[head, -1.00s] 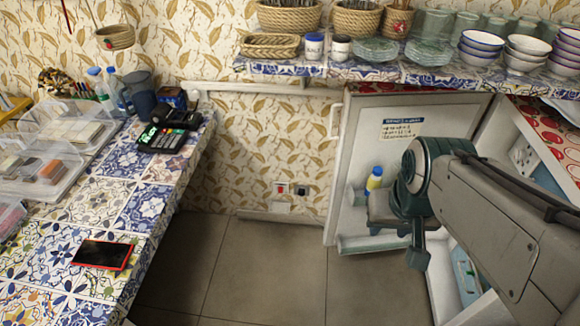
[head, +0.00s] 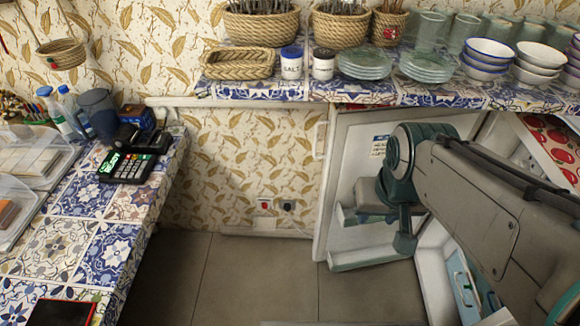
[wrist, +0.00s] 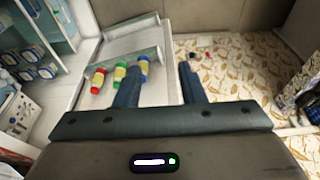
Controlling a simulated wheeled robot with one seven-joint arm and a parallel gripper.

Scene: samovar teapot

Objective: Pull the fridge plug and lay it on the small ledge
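Two small sockets sit low on the leaf-patterned wall in the head view. The left one (head: 264,205) has a red spot; a dark plug (head: 287,205) sits at the right one. Both are tiny in the wrist view, with a dark spot (wrist: 207,54) at one. A narrow pale ledge (head: 265,232) runs along the wall's foot below them. The fridge door (head: 345,185) stands open right of the sockets. My gripper (wrist: 160,72) is open and empty, in front of the door's inside and well apart from the plug. My arm hides its fingertips in the head view.
The tiled counter (head: 60,245) lies left, with a card reader (head: 127,167) and a red-edged phone (head: 63,312). A tiled shelf (head: 290,92) with baskets, jars and bowls spans above. Several bottles (wrist: 120,75) stand in the door rack. The grey floor (head: 240,280) between is clear.

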